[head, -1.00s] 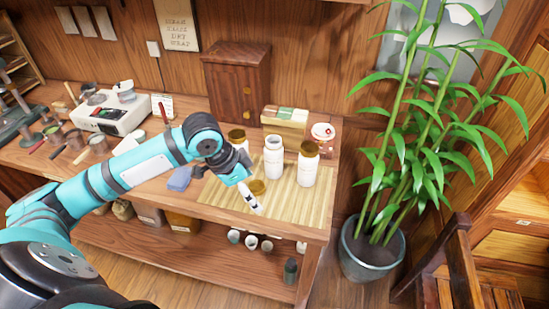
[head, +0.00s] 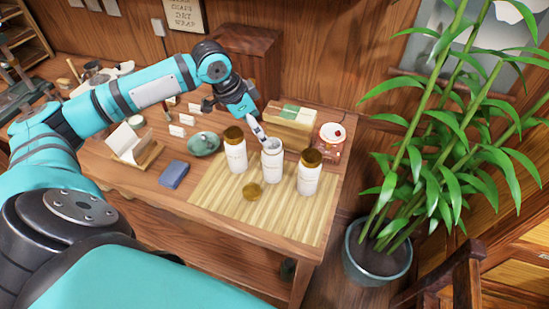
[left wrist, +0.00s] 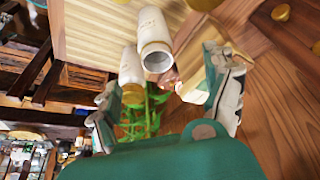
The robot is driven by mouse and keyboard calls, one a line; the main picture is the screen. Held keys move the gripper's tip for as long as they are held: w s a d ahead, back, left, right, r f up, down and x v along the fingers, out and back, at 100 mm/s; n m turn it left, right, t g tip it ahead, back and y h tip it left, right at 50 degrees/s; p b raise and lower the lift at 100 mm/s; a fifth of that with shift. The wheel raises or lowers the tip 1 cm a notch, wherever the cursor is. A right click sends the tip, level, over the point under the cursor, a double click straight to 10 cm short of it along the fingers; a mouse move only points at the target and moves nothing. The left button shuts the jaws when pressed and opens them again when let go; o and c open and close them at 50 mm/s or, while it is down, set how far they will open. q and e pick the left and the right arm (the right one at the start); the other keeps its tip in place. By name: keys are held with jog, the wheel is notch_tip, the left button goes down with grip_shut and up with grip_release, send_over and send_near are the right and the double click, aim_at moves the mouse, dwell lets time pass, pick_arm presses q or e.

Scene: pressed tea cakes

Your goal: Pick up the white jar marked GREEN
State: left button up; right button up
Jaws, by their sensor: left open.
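Three white jars stand upright on a slatted mat (head: 225,208) in the head view. The left jar (head: 236,157) and right jar (head: 309,179) wear gold-brown lids; the middle jar (head: 272,166) is open. Their labels are too small to read. A loose gold lid (head: 252,190) lies on the mat. My left gripper (head: 259,133) is open and empty, just behind and above the middle jar's mouth. In the left wrist view, the open jar (left wrist: 152,30) and a lidded jar (left wrist: 130,66) appear beyond the spread fingers (left wrist: 163,78). My right gripper is not in view.
A tall potted plant (head: 375,249) stands right of the table.

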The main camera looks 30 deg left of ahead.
aim_at(277, 152)
pick_arm(q)
jog(key=p+x, duration=0.1)
jog(key=x, duration=0.3)
jog(key=p+x, duration=0.1)
jog(key=x, duration=0.3)
jog(key=p+x, duration=0.1)
jog(key=x, duration=0.3)
jog(key=shift+d, duration=0.35)
jog(key=shift+w+f, duration=0.15)
jog(key=shift+f, duration=0.35)
jog(key=shift+r, duration=0.1)
jog(key=c, duration=1.5)
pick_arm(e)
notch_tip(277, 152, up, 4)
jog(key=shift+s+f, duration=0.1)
